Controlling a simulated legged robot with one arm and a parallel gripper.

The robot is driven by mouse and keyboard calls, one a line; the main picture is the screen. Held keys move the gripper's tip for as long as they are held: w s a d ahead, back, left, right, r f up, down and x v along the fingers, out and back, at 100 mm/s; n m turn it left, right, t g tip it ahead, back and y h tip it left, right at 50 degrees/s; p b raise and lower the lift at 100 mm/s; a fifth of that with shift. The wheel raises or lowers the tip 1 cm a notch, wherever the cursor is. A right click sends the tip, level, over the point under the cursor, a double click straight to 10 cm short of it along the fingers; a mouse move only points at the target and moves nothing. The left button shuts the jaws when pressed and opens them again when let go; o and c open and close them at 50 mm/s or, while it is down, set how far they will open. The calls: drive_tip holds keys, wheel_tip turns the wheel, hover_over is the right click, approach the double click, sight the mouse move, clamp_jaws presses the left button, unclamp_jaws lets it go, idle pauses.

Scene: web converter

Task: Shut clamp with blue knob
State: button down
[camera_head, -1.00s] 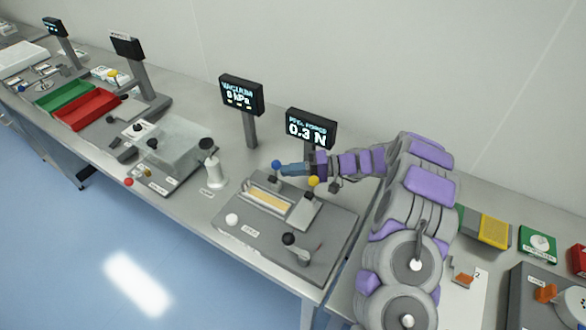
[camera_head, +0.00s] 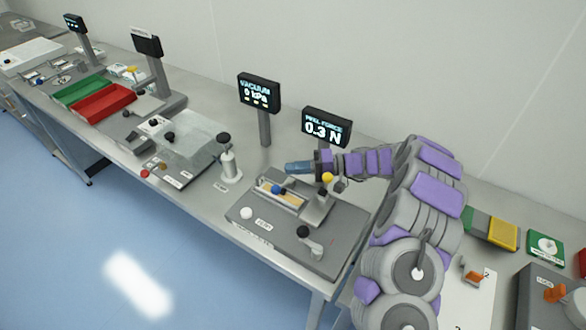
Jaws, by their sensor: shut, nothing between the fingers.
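The clamp with the blue knob (camera_head: 278,190) is on the grey fixture plate (camera_head: 270,233) below the force display. Its blue knob now lies low over the pale yellow strip in the tray (camera_head: 297,201). My gripper (camera_head: 289,168) is shut and empty, pointing left just behind and above the blue knob. A small gap appears between them in the picture. Whether the clamp is fully pressed down is too small to tell.
A yellow knob (camera_head: 328,178) stands close under my gripper's wrist. A white knob (camera_head: 246,213) and a black-knobbed lever (camera_head: 303,231) are on the same plate. The force display (camera_head: 327,127) stands behind, and a black-topped post (camera_head: 226,152) stands left.

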drive_tip(key=shift+s+d+r, duration=0.1)
drive_tip(key=shift+s+d, duration=0.05)
drive_tip(key=shift+d, duration=0.3)
drive_tip(key=shift+s+d+r, duration=0.1)
drive_tip(key=shift+s+d, duration=0.05)
drive_tip(key=shift+d, duration=0.25)
drive_tip(key=shift+w+d+f, duration=0.1)
drive_tip(key=shift+d+f, duration=0.05)
drive_tip(key=shift+d, duration=0.05)
drive_tip(key=shift+a+f, duration=0.1)
drive_tip(key=shift+a, duration=0.85)
drive_tip(key=shift+d, duration=0.65)
drive_tip(key=s+d+r, duration=0.2)
drive_tip(key=d+r, duration=0.3)
drive_tip(key=d, duration=0.2)
drive_tip(key=shift+s, duration=0.25)
drive_tip(key=shift+a, duration=0.1)
